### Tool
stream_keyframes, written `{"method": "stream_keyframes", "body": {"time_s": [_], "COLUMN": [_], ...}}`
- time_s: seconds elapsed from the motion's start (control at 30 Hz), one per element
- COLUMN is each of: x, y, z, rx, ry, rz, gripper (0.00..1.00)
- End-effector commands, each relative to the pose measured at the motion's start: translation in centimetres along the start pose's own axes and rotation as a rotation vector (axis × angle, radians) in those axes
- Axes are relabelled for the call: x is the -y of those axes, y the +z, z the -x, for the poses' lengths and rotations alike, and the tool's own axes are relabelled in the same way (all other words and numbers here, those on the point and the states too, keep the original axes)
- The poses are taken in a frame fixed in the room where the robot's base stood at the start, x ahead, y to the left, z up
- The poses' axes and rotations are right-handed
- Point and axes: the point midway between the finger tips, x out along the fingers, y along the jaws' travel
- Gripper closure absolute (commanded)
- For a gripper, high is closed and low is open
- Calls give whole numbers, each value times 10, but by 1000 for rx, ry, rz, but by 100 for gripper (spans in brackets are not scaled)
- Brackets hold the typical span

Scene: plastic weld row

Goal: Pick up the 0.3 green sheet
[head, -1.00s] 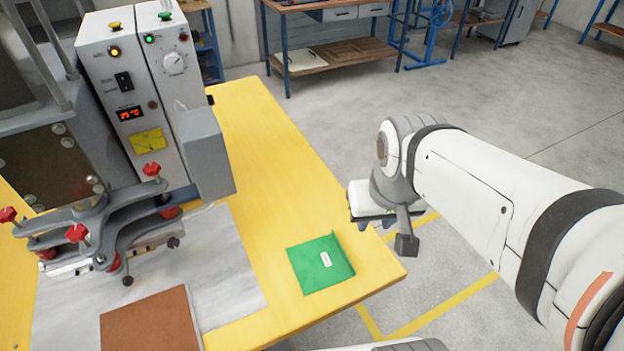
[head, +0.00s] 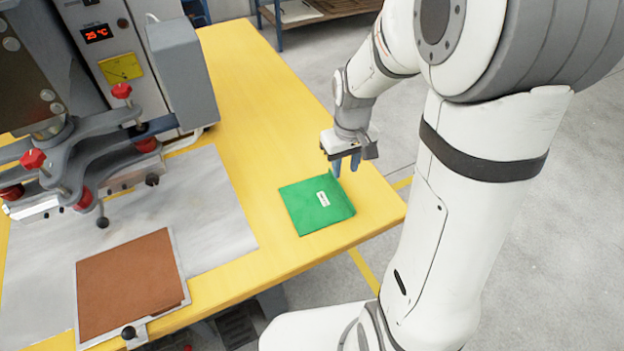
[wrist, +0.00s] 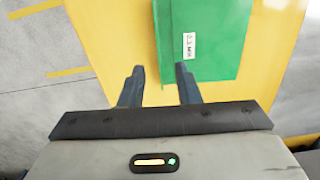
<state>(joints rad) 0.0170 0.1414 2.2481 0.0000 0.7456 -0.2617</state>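The green sheet (head: 316,207) lies flat on the yellow table near its right edge, with a small white label on it. It looks like a thin stack, and the label print is too small to read surely in the head view. In the wrist view the green sheet (wrist: 208,40) fills the upper middle, its label right of centre. My gripper (head: 345,170) hangs above the far edge of the sheet, fingers pointing down. I cannot tell whether the fingertips touch the sheet.
The yellow table (head: 245,110) has clear room behind the sheet. A welding machine (head: 135,65) with red knobs stands at left. A brown sheet (head: 130,283) lies at the front left by a grey metal plate (head: 215,210). The table edge is close to my arm.

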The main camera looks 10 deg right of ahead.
Motion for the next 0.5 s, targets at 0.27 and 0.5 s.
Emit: {"method": "stream_keyframes", "body": {"time_s": [0.27,0.5], "x": [-1,-3], "y": [-3,0], "z": [-32,-66], "rx": [9,12], "ry": [-2,-3], "rz": [6,5], "gripper": [70,70]}}
